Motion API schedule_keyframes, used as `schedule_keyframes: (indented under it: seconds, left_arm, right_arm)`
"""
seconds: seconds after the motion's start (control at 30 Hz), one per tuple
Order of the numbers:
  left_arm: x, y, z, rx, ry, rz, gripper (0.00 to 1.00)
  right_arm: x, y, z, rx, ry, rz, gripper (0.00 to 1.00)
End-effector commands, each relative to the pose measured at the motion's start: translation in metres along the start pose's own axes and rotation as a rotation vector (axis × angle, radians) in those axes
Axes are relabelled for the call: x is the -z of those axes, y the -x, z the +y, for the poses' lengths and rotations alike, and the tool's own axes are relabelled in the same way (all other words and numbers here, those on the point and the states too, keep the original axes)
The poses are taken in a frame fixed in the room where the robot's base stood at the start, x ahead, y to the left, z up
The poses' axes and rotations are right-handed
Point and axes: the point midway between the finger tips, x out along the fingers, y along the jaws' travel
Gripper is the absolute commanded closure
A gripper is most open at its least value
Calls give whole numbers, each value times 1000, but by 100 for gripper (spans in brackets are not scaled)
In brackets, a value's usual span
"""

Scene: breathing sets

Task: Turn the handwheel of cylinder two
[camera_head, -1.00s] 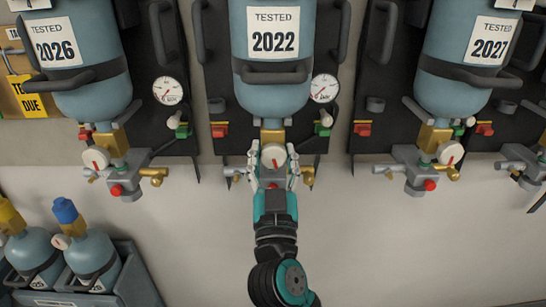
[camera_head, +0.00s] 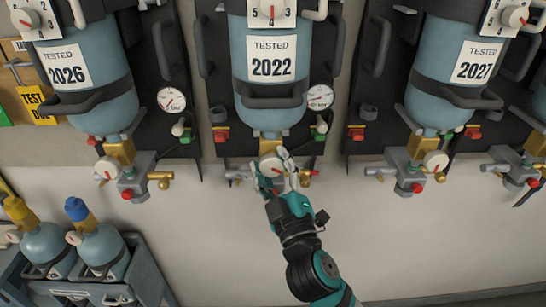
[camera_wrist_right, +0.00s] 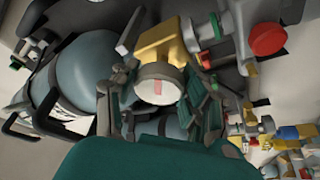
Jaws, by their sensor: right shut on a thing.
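The middle cylinder (camera_head: 270,100), blue with a "TESTED 2022" label, hangs valve-down on its dark wall panel. Its handwheel (camera_head: 271,165) is a white round knob with a red mark, below the brass valve body. My right gripper (camera_head: 275,170) is at this handwheel, shut on it. In the right wrist view the handwheel (camera_wrist_right: 158,84) shows face-on with its red mark, and the fingers of the gripper (camera_wrist_right: 160,92) stand on both sides of it. The fingers hide part of its rim in the head view. My left gripper is in neither view.
Similar cylinders labelled 2026 (camera_head: 88,85) and 2027 (camera_head: 455,85) hang at left and right, each with its own valve. A pressure gauge (camera_head: 320,97) sits right of the middle cylinder. Small cylinders stand in a grey cart (camera_head: 150,270) at lower left. The wall below is bare.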

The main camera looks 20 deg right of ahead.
Motion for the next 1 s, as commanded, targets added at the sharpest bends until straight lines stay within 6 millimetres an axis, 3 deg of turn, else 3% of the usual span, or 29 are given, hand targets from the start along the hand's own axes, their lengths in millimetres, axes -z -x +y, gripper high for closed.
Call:
schedule_keyframes:
  seconds: [0.6, 0.63, 0.8, 1.0]
  left_arm:
    - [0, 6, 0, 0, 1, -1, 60]
    - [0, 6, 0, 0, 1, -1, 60]
    - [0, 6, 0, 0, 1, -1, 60]
    - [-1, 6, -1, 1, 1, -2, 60]
  right_arm:
    - [1, 0, 1, 13, 41, 2, 87]
    - [1, 0, 1, 13, 40, 2, 53]
    - [0, 0, 1, 13, 40, 2, 31]
    - [0, 0, 0, 14, 39, 1, 31]
